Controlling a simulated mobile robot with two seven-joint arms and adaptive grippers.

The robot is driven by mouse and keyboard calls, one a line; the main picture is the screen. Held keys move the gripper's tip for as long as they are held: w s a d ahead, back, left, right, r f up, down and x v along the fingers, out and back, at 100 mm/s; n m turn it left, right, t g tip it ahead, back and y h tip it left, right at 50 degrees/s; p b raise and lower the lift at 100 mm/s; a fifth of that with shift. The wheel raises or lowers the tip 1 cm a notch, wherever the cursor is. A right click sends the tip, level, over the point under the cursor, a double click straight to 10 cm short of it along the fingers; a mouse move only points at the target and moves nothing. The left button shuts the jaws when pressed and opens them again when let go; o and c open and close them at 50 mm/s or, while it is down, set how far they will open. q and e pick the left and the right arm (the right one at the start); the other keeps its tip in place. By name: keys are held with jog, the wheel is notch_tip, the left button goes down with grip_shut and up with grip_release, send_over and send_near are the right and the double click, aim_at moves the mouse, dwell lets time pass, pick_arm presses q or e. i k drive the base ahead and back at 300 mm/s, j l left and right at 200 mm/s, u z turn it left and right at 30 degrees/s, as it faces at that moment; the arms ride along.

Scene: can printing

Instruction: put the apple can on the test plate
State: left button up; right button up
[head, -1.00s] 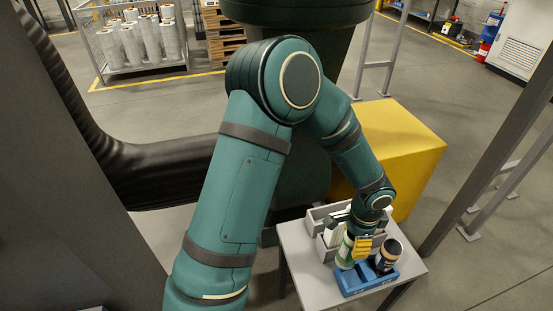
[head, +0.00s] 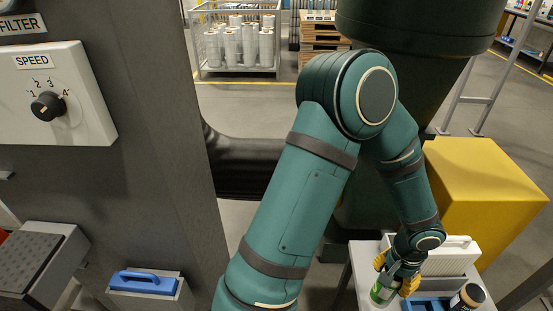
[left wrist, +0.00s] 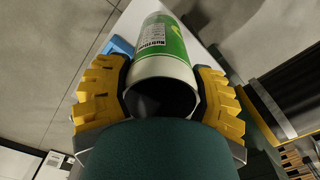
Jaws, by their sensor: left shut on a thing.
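My left gripper (head: 396,283) is shut on a can with a green and white label (head: 382,292) above the small table. The left wrist view shows the can (left wrist: 166,52) tilted between the two yellow finger pads of the gripper (left wrist: 164,68), its dark open-looking end toward the camera. Nutrition text shows on the label, but I cannot read whether it says apple. A dark dotted plate (head: 38,258) sits on a grey box at the far left of the head view. It may be the test plate; no label confirms this. My right gripper is out of view.
A blue tray (head: 424,304) with a dark can (head: 467,298) is on the table, beside a white handled box (head: 455,255). A grey machine panel with a speed knob (head: 48,106) stands left, above a blue handle (head: 147,283). A yellow block (head: 485,190) stands behind right.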

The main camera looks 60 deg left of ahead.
aim_at(18, 258)
jog(key=k+j, duration=0.1)
jog(key=k, duration=0.3)
jog(key=k+j, duration=0.1)
jog(key=k, duration=0.3)
jog(key=k+u, duration=0.15)
jog(key=u, duration=1.1)
